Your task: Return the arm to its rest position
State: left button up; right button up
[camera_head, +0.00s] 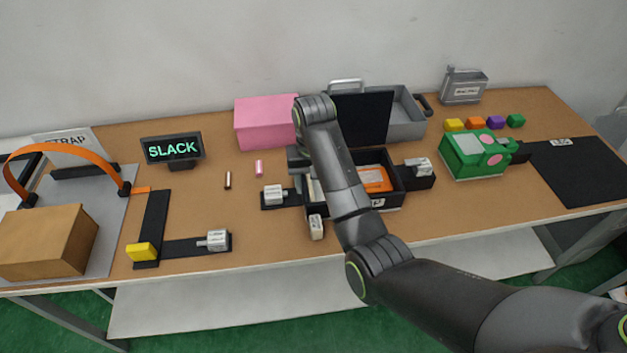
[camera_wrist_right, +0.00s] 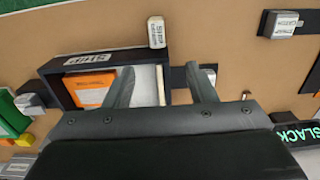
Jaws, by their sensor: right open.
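My right arm (camera_head: 335,175) reaches in from the lower right across the table, and its wrist stands above the black tray. My right gripper (camera_wrist_right: 160,82) is open with nothing between its fingers in the wrist view. It hangs over one end of the black tray (camera_wrist_right: 110,58), which is labelled SHIP. In the head view the gripper (camera_head: 297,163) is partly hidden behind my arm. The tray holds an orange item (camera_head: 376,180) and a pale item (camera_wrist_right: 146,83). My left gripper is not in view.
White-tipped lever fixtures (camera_head: 273,195) flank the tray, and a small white block (camera_head: 316,227) stands at its front. A pink box (camera_head: 266,121), an open grey case (camera_head: 404,117), a green machine (camera_head: 474,153) and a SLACK display (camera_head: 172,148) stand around.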

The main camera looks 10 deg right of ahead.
jog(key=s+d+f+m+t, duration=0.2)
jog(key=s+d+f, duration=0.9)
jog(key=s+d, duration=0.35)
jog(key=s+d+r+t+h, duration=0.1)
jog(key=s+d, duration=0.2)
jog(key=s, duration=0.4)
jog(key=s+d+r+n, duration=0.1)
jog(key=s+d+r, duration=0.15)
jog(key=s, duration=0.35)
jog(key=s+d+r+t+h, duration=0.1)
jog(key=s+d, duration=0.3)
jog(key=s, duration=0.3)
notch_tip(320, 180, down, 27)
jog(key=d+g+b, duration=0.2)
jog(key=b, duration=0.1)
jog(key=s+a+f+y+b, duration=0.1)
jog(key=s+f+b, duration=0.1)
jog(key=s+f, duration=1.3)
notch_tip(320, 180, down, 4)
jog(key=shift+a+f+g, duration=0.1)
jog(key=shift+a+g, duration=0.3)
